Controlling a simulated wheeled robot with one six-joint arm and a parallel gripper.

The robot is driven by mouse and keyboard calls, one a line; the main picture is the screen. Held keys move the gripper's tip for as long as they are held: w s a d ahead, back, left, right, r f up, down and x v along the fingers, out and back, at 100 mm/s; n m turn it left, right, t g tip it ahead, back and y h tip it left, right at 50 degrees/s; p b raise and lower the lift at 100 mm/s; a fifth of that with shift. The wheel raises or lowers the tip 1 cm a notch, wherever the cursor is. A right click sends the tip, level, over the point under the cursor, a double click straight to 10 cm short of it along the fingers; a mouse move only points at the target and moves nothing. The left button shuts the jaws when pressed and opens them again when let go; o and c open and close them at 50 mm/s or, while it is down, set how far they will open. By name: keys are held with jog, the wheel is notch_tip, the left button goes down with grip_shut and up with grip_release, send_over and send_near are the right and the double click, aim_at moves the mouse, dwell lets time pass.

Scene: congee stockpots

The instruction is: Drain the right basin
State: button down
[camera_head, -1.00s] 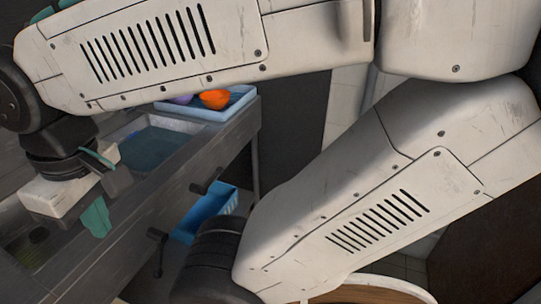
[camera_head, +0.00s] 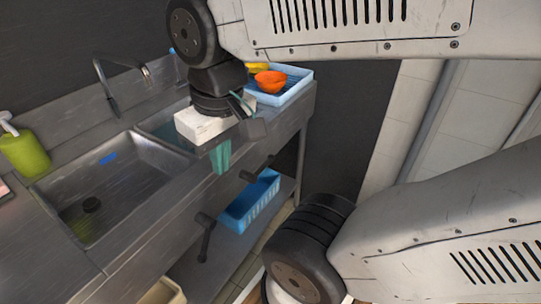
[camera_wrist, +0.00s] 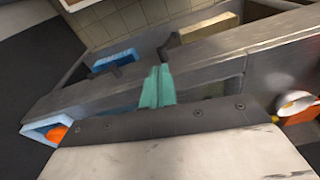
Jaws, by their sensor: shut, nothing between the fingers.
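The right basin (camera_head: 163,131) shows behind my gripper, with bluish-green water in its visible part. The left basin (camera_head: 125,185) holds no visible water; its dark drain and a small blue item show. Two dark levers sit under the counter front: the right lever (camera_head: 250,175) slants out sideways, the left lever (camera_head: 204,236) hangs down. My gripper (camera_head: 220,160) is shut and empty at the counter's front edge, left of the right lever and apart from it. Its teal fingers also show in the wrist view (camera_wrist: 157,88), where a dark lever (camera_wrist: 170,46) appears beyond them.
A light-blue tray (camera_head: 301,84) with an orange bowl (camera_head: 270,80) stands right of the basins. A blue basket (camera_head: 250,202) sits on the lower shelf. Space before the counter front looks open.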

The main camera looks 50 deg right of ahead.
jog(key=w+d+m, duration=0.3)
jog(key=w, duration=0.1)
jog(key=m, duration=1.4)
send_over(266, 163)
jog(key=s, duration=0.3)
notch_tip(266, 163, down, 12)
jog(key=shift+s+d+f+t, duration=0.2)
jog(key=shift+d+t, duration=0.1)
jog(key=shift+t, duration=0.1)
jog(key=w+f, duration=0.1)
jog(key=f, duration=0.3)
jog(key=w+f, duration=0.1)
jog(key=f, duration=0.8)
jog(key=shift+w+a+f, duration=0.2)
jog(key=shift+w+f, duration=0.1)
jog(key=shift+w, duration=0.1)
